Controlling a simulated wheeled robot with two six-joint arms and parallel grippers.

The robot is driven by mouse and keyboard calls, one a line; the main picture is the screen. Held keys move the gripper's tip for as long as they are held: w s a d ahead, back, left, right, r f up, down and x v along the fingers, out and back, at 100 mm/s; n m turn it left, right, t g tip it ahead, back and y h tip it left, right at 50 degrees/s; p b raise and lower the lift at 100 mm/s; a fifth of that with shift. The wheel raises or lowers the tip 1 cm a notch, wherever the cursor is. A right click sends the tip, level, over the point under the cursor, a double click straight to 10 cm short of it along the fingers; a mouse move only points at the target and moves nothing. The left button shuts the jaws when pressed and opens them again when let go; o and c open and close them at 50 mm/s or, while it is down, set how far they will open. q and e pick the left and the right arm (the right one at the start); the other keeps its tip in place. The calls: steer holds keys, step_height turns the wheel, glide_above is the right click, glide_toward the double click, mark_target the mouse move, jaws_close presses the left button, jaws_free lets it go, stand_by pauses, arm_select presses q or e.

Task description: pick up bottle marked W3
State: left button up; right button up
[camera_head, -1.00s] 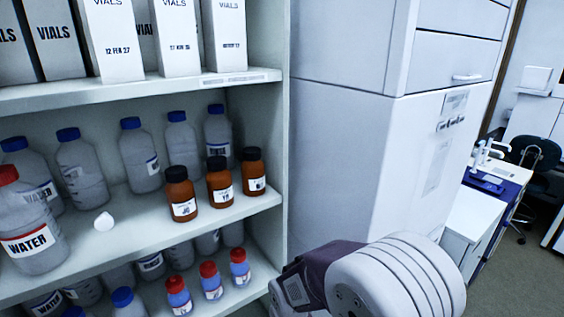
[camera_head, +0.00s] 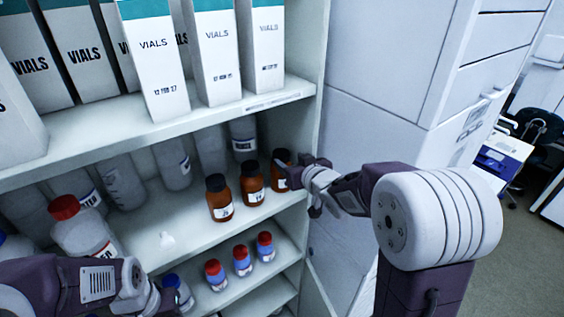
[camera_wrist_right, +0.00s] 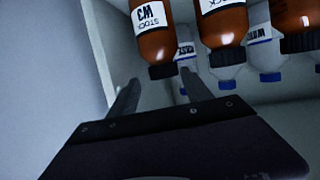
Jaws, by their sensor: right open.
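Three amber bottles with black caps stand in a row on the middle shelf. The rightmost, partly behind my right gripper, is the amber bottle W3 (camera_head: 280,158). It shows upside down in the right wrist view (camera_wrist_right: 151,42), its label reading as W3 when turned over. My right gripper (camera_head: 303,182) is open and empty, close to the right side of this bottle.
The other amber bottles (camera_head: 219,200) (camera_head: 252,185) stand just left of W3. Clear bottles stand behind. Red-capped bottles (camera_head: 242,261) are on the shelf below, vial boxes (camera_head: 212,55) above. The shelf's side wall (camera_head: 312,100) is close on the right.

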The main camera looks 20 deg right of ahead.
mark_target(284, 155)
steer(key=shift+w+a+r, duration=0.1)
steer(key=shift+w+r, duration=0.1)
steer(key=shift+r, duration=0.25)
steer(key=p+x, duration=0.1)
steer(key=x, duration=0.2)
steer(key=shift+w+a, duration=0.1)
steer(key=shift+w, duration=0.1)
steer(key=shift+w+f, duration=0.15)
steer(key=shift+w, duration=0.1)
steer(key=p+x, duration=0.3)
steer(key=x, duration=0.1)
steer(key=shift+w+a, duration=0.25)
steer(key=shift+w+f, duration=0.25)
steer(key=shift+w, duration=0.1)
steer(key=shift+s+r, duration=0.1)
steer(key=shift+s, duration=0.1)
steer(key=c, duration=1)
jaws_close()
steer(key=shift+w, duration=0.1)
